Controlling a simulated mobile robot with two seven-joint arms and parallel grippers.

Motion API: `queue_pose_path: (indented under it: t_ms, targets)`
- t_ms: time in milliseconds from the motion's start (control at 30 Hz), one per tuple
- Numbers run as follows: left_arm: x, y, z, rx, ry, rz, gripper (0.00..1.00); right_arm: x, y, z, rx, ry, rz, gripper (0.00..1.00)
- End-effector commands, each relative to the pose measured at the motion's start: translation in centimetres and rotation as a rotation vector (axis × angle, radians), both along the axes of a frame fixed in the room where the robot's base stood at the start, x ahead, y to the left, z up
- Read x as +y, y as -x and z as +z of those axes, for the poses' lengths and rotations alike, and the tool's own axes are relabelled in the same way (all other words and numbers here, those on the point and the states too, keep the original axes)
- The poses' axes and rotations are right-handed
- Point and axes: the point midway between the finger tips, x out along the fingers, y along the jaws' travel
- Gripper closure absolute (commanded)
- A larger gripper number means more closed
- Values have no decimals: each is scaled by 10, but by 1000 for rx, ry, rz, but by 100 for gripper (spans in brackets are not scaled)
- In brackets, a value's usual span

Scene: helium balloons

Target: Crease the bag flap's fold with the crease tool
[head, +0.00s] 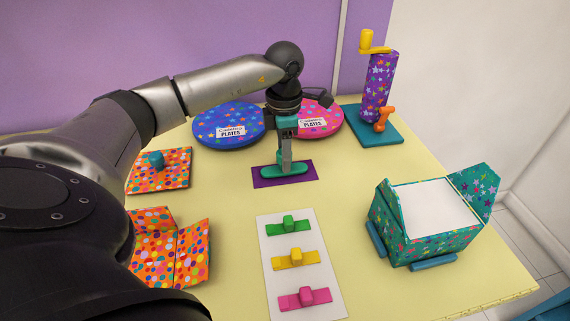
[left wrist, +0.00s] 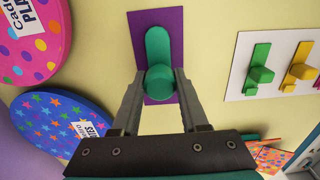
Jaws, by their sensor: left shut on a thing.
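The crease tool (head: 298,170) is a green, rounded bar with a knob, on a purple mat (head: 309,179) at mid-table. My left gripper (head: 286,160) points down over it and is shut on the knob. The left wrist view shows the fingers (left wrist: 160,82) on either side of the knob, with the tool (left wrist: 158,43) lying along the purple mat (left wrist: 176,25). The bag (head: 440,243) is a teal, starry block with a white top, at the right. Its starry flap (head: 476,188) stands open at the far right side. My right gripper is not in view.
A white card (head: 305,240) holds green, yellow and pink knobbed bars. Blue (head: 228,133) and pink (head: 322,113) round plate packs lie behind. A purple starry crank device (head: 378,85) stands back right. Orange dotted pieces (head: 185,250) lie left. Table between card and bag is clear.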

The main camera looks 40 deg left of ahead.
Motion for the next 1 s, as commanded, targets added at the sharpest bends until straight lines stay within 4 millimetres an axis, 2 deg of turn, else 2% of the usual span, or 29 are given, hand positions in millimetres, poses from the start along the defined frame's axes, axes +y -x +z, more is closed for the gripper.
queue_pose_path:
  t_ms: [467, 1000]
  targets:
    - [0, 0, 36, -1, 0, 0, 100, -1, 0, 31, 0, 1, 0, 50]
    - [0, 0, 36, 0, 0, 0, 100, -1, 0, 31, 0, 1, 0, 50]
